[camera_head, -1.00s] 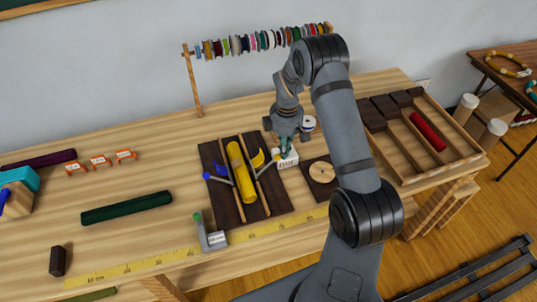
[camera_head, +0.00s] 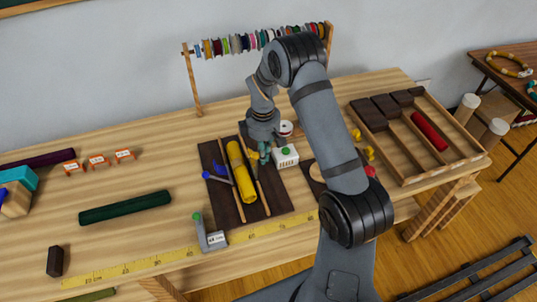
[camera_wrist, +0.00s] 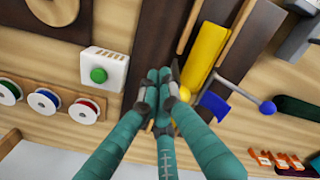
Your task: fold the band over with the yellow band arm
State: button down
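A yellow roll (camera_head: 240,172) lies lengthwise on a dark board (camera_head: 222,205) between two wooden rails; it also shows in the wrist view (camera_wrist: 206,48). The blue band arm, with a blue flap (camera_wrist: 213,105) and ball end (camera_wrist: 268,108), is on one side of the roll. My gripper (camera_head: 264,157) is low at the roll's other side, beside the white box. In the wrist view my teal fingers (camera_wrist: 160,88) are closed together at the tips, with nothing clearly visible between them. The yellow band arm is hidden behind my gripper, so I cannot tell whether I touch it.
A white box (camera_head: 286,160) with a green button stands right of my gripper. A grey stand (camera_head: 217,239) with a green knob is at the board's front. A dark green roll (camera_head: 125,207) lies left. A wooden tray (camera_head: 440,160) is right. A spool rack (camera_head: 187,75) stands behind.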

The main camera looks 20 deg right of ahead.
jog(key=a, duration=0.4)
jog(key=shift+w+a+b, duration=0.2)
jog(key=shift+a+b, duration=0.1)
jog(key=shift+r, duration=0.1)
notch_tip(320, 180, up, 9)
jog(key=p, duration=0.6)
send_over(254, 155)
jog(key=a, duration=0.1)
jog(key=shift+w+a, duration=0.15)
jog(key=f+b, duration=0.2)
jog(key=f, duration=0.1)
jog(key=d+f+b, duration=0.1)
jog(key=f+b, duration=0.1)
jog(key=f, duration=0.1)
jog(key=f+b, duration=0.1)
jog(key=f, duration=0.2)
jog(key=shift+d+b, duration=0.2)
jog(key=shift+b, duration=0.2)
